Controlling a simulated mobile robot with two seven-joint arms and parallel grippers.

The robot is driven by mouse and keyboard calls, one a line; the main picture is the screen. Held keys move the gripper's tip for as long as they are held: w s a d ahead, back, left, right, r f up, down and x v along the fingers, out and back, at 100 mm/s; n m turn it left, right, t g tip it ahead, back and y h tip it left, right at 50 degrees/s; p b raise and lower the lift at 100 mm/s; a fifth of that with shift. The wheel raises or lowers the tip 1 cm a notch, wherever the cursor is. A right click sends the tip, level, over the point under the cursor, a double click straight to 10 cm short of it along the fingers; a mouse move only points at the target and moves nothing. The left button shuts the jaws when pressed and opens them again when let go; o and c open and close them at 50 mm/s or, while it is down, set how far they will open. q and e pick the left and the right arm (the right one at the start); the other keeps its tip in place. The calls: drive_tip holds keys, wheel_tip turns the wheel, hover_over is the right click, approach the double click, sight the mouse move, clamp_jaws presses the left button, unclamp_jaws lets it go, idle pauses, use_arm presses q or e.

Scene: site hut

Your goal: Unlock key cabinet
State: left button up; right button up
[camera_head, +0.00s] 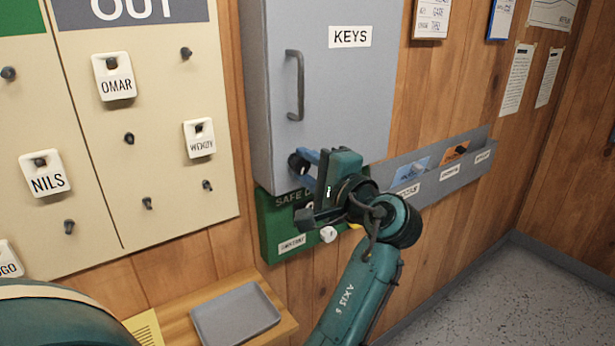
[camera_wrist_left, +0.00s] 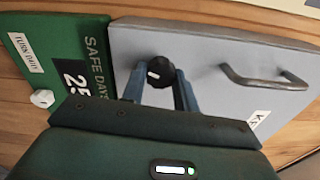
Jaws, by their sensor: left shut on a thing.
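The grey key cabinet (camera_head: 350,95) hangs on the wood wall with its door flush and closed, labelled KEYS. A black round knob (camera_head: 298,163) sits at the door's lower left corner. In the left wrist view the knob (camera_wrist_left: 161,71) carries a white mark on its face. My left gripper (camera_head: 302,160) has its blue fingers on either side of the knob and is shut on it; the fingers also show in the wrist view (camera_wrist_left: 160,84). A grey bar handle (camera_head: 296,85) is above the knob, untouched. My right gripper is in neither view.
A green safe-days board (camera_head: 270,222) with a white knob (camera_head: 328,234) is just below the cabinet. A tag board (camera_head: 165,110) hangs left. A grey tray (camera_head: 235,313) rests on a shelf below. A grey wall rack (camera_head: 460,173) holds cards at right.

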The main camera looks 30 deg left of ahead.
use_arm(q)
drive_tip(key=shift+n+b, duration=1.45)
drive_tip(key=shift+n, duration=0.75)
drive_tip(key=o, duration=1)
